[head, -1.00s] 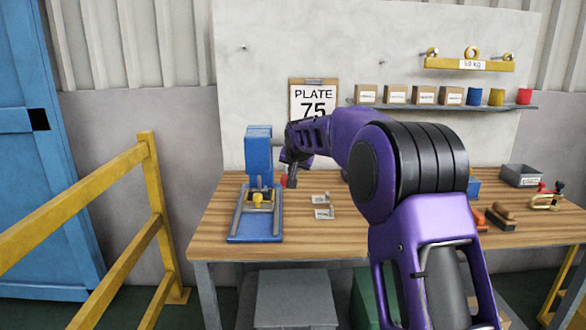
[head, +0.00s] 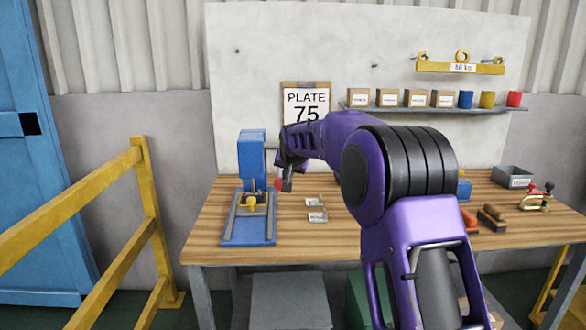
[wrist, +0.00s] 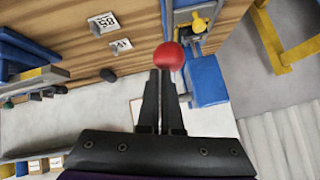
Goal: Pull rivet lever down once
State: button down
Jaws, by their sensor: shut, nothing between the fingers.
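The blue rivet press (head: 251,165) stands on the left part of the wooden bench, with a yellow piece (head: 251,203) on its base. The lever's red ball knob (head: 278,184) is at the press's right side, low beside my gripper (head: 287,184). In the wrist view the red knob (wrist: 169,56) lies just beyond the fingertips of my gripper (wrist: 163,74). The fingers are shut with nothing between them. I cannot tell whether they touch the knob. The lever's rod is mostly hidden behind my fingers and the knob.
A sign reading PLATE 75 (head: 306,99) hangs behind. A yellow railing (head: 140,190) is at the left.

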jog(key=s+f+v, duration=0.1)
jog(key=f+v, duration=0.1)
jog(key=v, duration=0.9)
jog(key=shift+s+d, duration=0.35)
jog(key=shift+r, duration=0.15)
